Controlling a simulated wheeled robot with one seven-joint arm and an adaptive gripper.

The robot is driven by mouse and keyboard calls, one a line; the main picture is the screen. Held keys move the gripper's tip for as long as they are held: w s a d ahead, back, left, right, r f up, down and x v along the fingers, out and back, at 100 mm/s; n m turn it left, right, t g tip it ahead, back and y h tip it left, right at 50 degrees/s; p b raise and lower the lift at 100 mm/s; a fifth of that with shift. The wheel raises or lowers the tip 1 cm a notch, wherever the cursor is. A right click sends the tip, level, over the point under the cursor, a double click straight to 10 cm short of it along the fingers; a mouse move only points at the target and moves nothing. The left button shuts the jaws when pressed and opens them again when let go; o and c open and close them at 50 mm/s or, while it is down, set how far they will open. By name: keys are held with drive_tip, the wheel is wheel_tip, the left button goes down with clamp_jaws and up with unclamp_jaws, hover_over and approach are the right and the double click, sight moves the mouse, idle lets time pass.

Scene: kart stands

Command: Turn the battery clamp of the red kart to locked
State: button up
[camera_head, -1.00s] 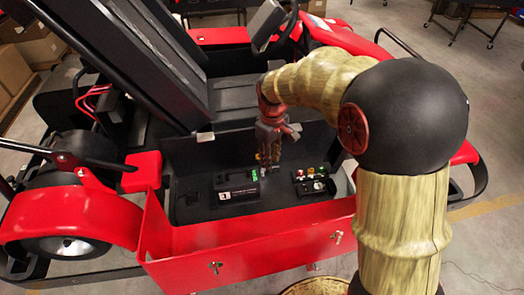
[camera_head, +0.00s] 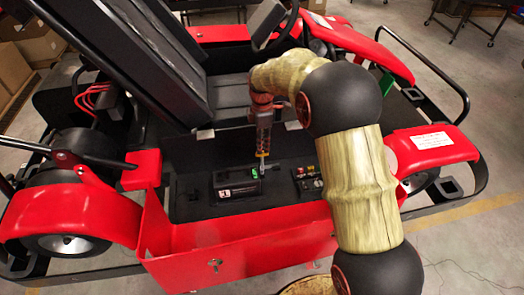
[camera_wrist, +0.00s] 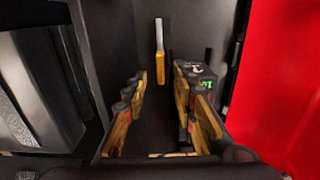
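The red kart (camera_head: 95,222) fills the left and middle of the head view. A black battery box (camera_head: 236,188) with a white "1" label and a green mark sits in its open side bay. In the wrist view its end with the green mark (camera_wrist: 205,84) is partly behind the right finger. A narrow lever with an orange-yellow and pale grey part (camera_wrist: 160,52), seemingly the battery clamp, stands beyond my fingertips. My gripper (camera_head: 263,147) points down just behind the battery. In the wrist view its fingers (camera_wrist: 160,95) are apart with nothing between them. Whether it touches the clamp is unclear.
A small panel with coloured buttons (camera_head: 308,178) lies right of the battery. The red side panel (camera_head: 240,240) rises in front of the bay. The black seat (camera_head: 165,60) is behind and left. My arm covers the bay's right part.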

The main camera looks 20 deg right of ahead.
drive_tip(key=shift+f, duration=2.1)
drive_tip(key=shift+c, duration=0.2)
clamp_jaws()
